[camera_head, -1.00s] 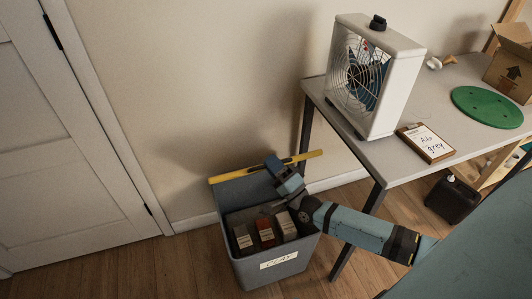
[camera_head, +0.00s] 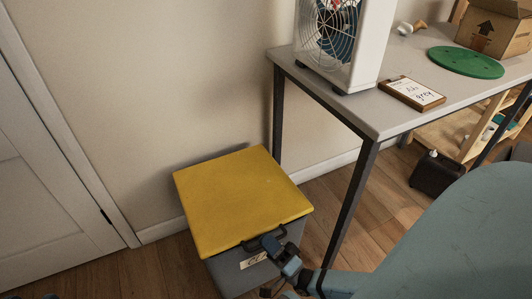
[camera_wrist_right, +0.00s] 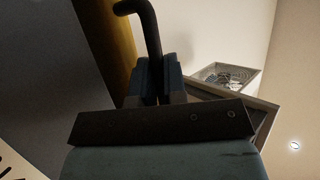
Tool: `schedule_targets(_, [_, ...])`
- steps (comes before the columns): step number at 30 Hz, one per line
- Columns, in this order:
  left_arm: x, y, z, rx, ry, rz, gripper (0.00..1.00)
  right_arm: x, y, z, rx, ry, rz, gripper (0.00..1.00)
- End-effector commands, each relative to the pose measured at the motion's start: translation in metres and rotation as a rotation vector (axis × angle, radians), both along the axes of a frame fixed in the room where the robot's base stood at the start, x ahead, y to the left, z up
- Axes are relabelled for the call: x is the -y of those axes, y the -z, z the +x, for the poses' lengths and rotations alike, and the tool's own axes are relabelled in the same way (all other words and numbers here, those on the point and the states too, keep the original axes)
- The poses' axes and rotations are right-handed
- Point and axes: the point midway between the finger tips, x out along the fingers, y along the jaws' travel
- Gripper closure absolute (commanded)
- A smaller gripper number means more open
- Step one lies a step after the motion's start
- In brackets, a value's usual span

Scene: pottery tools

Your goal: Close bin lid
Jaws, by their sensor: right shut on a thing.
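The yellow lid (camera_head: 236,196) lies over the top of the grey bin (camera_head: 232,279) and hides the inside. I cannot tell whether it is pressed fully down. A dark handle (camera_head: 252,244) sits at its front edge. My right gripper (camera_head: 274,240) is at the right end of this handle. In the right wrist view, the curved black handle (camera_wrist_right: 150,28) runs down between the fingers of my right gripper (camera_wrist_right: 160,72), which are shut on it, with the lid's yellow side (camera_wrist_right: 112,38) beside them. My left gripper is not in view.
A grey table (camera_head: 385,112) with dark legs stands right of the bin. It carries a fan (camera_head: 345,40), a framed sign (camera_head: 411,94), a green disc (camera_head: 466,62) and a cardboard box (camera_head: 497,30). The wall is behind the bin, and a white door (camera_head: 50,190) is at the left.

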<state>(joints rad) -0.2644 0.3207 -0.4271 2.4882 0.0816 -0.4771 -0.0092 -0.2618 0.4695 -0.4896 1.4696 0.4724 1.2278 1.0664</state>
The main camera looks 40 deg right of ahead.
Motion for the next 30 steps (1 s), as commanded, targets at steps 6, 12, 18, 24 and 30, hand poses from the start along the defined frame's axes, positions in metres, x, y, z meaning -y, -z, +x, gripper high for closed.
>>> schedule_targets(6, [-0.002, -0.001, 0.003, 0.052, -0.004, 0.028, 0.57, 0.001, 0.023, 0.002, 0.003, 0.004, 0.001, 1.0])
schedule_targets(12, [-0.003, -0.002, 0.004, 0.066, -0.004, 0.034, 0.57, 0.001, 0.029, 0.001, 0.002, 0.003, 0.001, 1.0])
schedule_targets(18, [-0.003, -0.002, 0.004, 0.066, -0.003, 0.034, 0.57, 0.001, 0.031, 0.001, -0.002, 0.003, 0.0, 1.0])
schedule_targets(24, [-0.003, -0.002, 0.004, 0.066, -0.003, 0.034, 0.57, 0.001, 0.032, 0.0, -0.004, 0.003, 0.0, 0.67])
schedule_targets(30, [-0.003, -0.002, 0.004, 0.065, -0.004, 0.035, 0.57, 0.001, 0.031, 0.0, -0.004, 0.002, -0.001, 0.62])
